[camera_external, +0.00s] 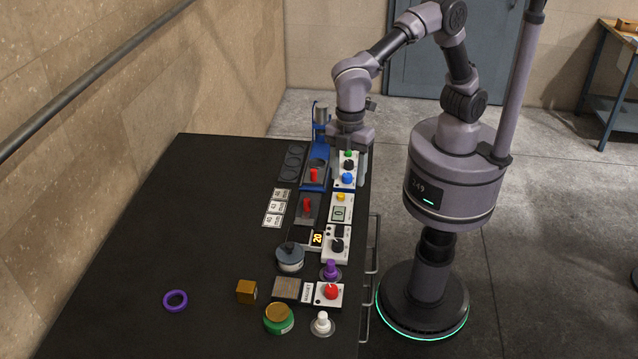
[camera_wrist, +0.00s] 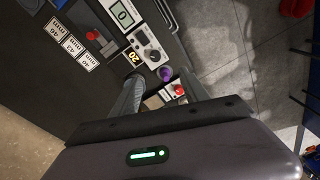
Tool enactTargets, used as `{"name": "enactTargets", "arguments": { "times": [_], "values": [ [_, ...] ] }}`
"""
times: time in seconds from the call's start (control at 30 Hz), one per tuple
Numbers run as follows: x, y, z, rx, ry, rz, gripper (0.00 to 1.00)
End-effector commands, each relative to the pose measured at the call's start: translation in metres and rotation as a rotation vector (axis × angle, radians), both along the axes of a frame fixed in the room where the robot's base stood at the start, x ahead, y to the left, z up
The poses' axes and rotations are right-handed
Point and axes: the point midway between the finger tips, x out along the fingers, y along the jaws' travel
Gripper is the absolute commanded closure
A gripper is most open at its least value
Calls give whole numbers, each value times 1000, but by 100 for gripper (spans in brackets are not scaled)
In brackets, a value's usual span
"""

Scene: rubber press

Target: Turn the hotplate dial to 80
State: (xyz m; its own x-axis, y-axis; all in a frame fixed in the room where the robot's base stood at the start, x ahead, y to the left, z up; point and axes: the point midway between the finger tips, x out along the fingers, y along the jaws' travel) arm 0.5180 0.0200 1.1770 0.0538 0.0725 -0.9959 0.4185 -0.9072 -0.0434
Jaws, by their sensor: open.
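The hotplate's control box (camera_external: 328,256) is white, with a black dial (camera_external: 338,245) and a lit yellow display (camera_external: 317,238) reading 20. In the wrist view the dial (camera_wrist: 152,54) and the display (camera_wrist: 133,57) lie ahead of the fingers, left of centre. My gripper (camera_external: 350,165) is open, pointing down at the far end of the bench, by the panel with green, black and blue controls. It is apart from the hotplate dial. In the wrist view the fingers of my gripper (camera_wrist: 160,88) stand apart with nothing held. The dial's pointer is too small to read.
A purple knob (camera_external: 330,270) and a red knob (camera_external: 331,292) stand nearer the camera. A grey lidded pot (camera_external: 289,257) sits left of the control box. A blue press (camera_external: 318,160) stands beside my gripper. The left of the black bench (camera_external: 180,220) is mostly clear.

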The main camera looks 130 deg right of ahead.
Motion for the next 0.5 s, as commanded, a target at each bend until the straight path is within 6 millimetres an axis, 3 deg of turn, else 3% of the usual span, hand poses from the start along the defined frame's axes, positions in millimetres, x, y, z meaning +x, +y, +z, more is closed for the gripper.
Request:
{"name": "enactTargets", "arguments": {
  "times": [0.03, 0.17, 0.33, 0.5],
  "values": [
    [15, -1, -9, -10, 32, 51, 47],
    [36, -4, -37, -24, 73, 147, 47],
    [37, -3, -66, -25, 83, 163, 47],
    [35, -1, -118, -25, 84, 162, 47]
  ]
}}
